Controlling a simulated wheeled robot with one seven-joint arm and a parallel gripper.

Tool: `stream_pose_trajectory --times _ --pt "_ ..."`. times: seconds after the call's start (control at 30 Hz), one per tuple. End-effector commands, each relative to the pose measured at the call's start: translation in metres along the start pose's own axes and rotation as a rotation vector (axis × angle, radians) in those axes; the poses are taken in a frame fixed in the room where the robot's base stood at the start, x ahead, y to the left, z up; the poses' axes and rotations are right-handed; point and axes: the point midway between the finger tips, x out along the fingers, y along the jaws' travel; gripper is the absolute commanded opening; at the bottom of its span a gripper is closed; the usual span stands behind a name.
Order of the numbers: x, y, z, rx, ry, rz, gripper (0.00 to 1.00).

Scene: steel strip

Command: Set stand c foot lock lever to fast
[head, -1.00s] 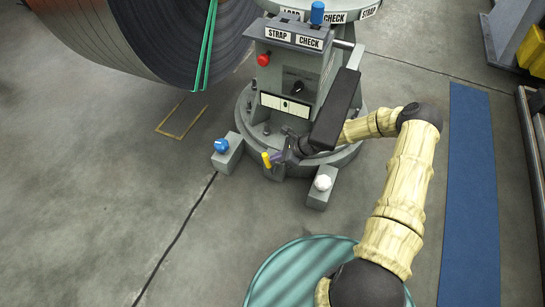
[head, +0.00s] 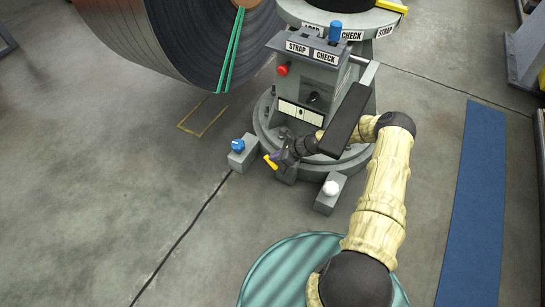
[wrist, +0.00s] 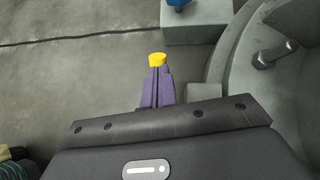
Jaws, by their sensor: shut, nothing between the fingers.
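The foot lock lever is a short yellow handle (head: 270,162) low at the front of the grey stand's round foot, between two grey blocks. In the head view it is tilted, its upper end to the left. My gripper (head: 281,157) is just to its right, close against it. In the wrist view the purple fingers (wrist: 157,88) are shut together with nothing between them. The yellow lever end (wrist: 157,59) shows just beyond their tips; I cannot tell whether they touch. The lever's lower part and any marking beside it are hidden.
A block with a blue knob (head: 238,146) stands left of the lever, one with a white knob (head: 331,188) to the right. The stand (head: 310,90) rises behind, with a large coil (head: 205,40) at its left. Open floor lies front left.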

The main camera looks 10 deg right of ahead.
Motion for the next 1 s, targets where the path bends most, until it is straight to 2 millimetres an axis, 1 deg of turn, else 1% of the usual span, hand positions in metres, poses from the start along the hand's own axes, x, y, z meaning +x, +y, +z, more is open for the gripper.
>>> stream_pose_trajectory --times 0.23,0.73,0.87,1.0 --pt "0.002 -0.003 -0.001 0.005 0.0 -0.005 0.0" --pt "0.001 -0.003 -0.001 0.005 0.0 -0.005 0.0" --pt "-0.008 -0.004 0.0 0.006 0.001 -0.006 0.0" --pt "-0.029 -0.004 0.002 0.006 0.001 -0.007 0.0"
